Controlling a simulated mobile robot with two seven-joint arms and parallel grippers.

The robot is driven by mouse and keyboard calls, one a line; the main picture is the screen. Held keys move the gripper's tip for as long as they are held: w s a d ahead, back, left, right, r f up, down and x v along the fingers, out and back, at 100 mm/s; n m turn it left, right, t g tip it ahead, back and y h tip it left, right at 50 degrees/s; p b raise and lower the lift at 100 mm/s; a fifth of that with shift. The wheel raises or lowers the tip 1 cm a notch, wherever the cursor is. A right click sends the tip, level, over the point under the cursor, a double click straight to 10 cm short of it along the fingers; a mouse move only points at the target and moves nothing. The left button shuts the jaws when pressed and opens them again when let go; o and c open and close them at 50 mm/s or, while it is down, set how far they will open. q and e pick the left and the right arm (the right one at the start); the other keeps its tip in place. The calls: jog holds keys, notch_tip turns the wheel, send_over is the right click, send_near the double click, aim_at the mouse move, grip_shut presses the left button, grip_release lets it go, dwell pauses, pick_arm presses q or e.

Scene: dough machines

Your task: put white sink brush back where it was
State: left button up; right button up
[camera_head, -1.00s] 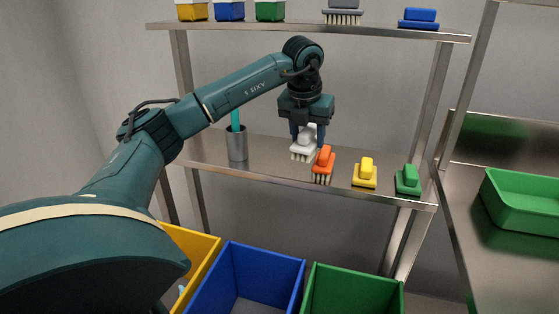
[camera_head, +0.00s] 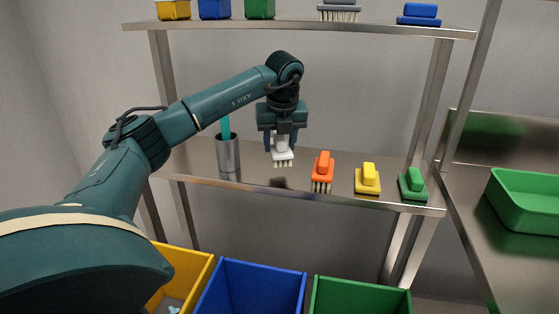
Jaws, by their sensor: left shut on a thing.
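The white sink brush (camera_head: 283,156) is held by my left gripper (camera_head: 282,142), which is shut on its handle. The brush hangs bristles down a little above the lower shelf (camera_head: 200,166), with a dark shadow on the shelf below it. It is between the metal cup (camera_head: 228,157) on its left and the orange brush (camera_head: 322,172) on its right, apart from both. My right gripper is not in view.
A yellow brush (camera_head: 367,178) and a green brush (camera_head: 413,184) stand farther right on the lower shelf. The upper shelf (camera_head: 290,27) passes above my left gripper. Blue (camera_head: 250,288) and green bins (camera_head: 360,297) stand below. A green tray (camera_head: 527,200) sits at right.

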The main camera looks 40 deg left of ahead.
pick_arm(q)
jog(key=shift+f, duration=2.2)
jog(key=shift+f, duration=0.2)
jog(key=o, duration=1)
jog(key=shift+r, duration=0.1)
jog(key=shift+c, duration=0.2)
